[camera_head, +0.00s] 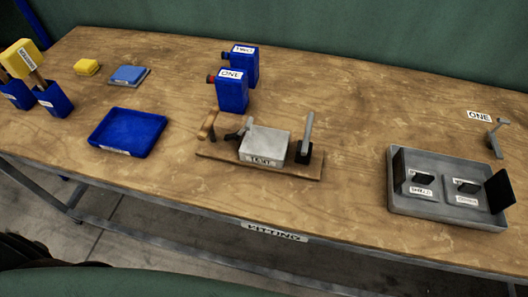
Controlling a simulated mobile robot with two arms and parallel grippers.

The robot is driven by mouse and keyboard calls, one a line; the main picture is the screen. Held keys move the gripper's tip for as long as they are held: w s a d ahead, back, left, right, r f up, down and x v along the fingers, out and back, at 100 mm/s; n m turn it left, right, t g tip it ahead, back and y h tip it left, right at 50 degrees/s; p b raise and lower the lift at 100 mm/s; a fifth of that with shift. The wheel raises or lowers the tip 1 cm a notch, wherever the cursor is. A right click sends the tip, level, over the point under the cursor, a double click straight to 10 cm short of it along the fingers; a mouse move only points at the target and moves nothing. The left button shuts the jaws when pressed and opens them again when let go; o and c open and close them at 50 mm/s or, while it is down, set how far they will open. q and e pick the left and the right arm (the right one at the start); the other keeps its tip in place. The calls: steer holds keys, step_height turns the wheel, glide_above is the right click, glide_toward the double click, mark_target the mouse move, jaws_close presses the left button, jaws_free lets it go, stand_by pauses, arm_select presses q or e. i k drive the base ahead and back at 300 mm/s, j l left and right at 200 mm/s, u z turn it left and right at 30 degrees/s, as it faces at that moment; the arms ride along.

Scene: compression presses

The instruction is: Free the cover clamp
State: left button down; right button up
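A clamping fixture sits mid-table on a wooden base board (310,171). It holds a grey metal block (265,143) with a small label that is hard to read. At the block's right, a grey lever (308,128) stands nearly upright on a black foot (304,154). At its left, a small grey arm (245,129) leans against or close to the block, near a brown handle (208,125) that stands up. I cannot tell which of these parts is the cover clamp, or whether any presses on the block. Neither of my grippers is in view.
Two blue boxes, labelled ONE (231,92) and TWO (246,62), stand behind the fixture. A blue tray (127,132) lies left. A grey tray (440,210) with black plates is at right, near a grey hook-like part (495,140). Bare tabletop surrounds the fixture.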

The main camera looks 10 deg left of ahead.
mark_target(244, 129)
steer(key=k+l+u, duration=0.1)
steer(key=k+l, duration=1.1)
steer(key=l, duration=0.1)
